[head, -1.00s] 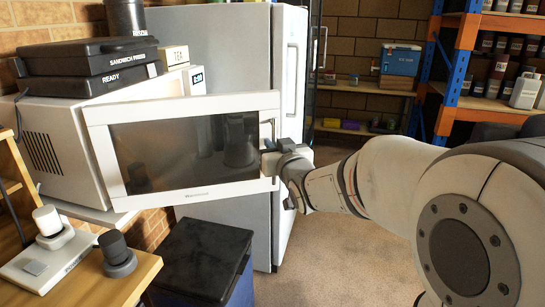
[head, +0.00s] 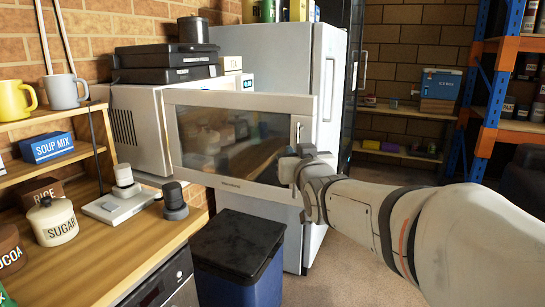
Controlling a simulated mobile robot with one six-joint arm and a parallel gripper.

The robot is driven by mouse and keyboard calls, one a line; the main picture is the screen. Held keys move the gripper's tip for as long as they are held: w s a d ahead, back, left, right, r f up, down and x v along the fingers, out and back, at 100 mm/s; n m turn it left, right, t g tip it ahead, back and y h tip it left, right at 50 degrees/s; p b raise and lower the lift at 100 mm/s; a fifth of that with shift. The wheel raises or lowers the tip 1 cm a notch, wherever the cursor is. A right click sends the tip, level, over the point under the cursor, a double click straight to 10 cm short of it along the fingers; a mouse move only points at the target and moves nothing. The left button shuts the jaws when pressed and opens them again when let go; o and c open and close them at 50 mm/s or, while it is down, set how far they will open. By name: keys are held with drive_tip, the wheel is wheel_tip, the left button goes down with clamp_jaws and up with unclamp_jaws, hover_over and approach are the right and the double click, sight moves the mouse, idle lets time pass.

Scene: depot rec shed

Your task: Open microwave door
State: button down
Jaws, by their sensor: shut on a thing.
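The microwave (head: 137,122) is a white box on a shelf at the left of the fridge. Its door (head: 305,107) stands open, swung out from the body, with a white frame and a dark window. The vertical handle (head: 298,133) is at the door's free right edge. My gripper (head: 297,153) is at the handle's lower part and is shut on it. The fingertips are small and partly hidden by the wrist. The inside of the microwave is hidden behind the door.
A dark-lidded blue bin (head: 238,250) stands on the floor below the door. A grey fridge (head: 328,75) is behind it. A wooden counter (head: 95,262) with jars and a white device is at left. Black cases (head: 165,73) sit on the microwave. Carpet (head: 350,255) at right is clear.

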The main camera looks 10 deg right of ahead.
drive_tip(key=shift+r, duration=0.15)
drive_tip(key=c, duration=1.6)
unclamp_jaws()
drive_tip(key=shift+c, duration=0.2)
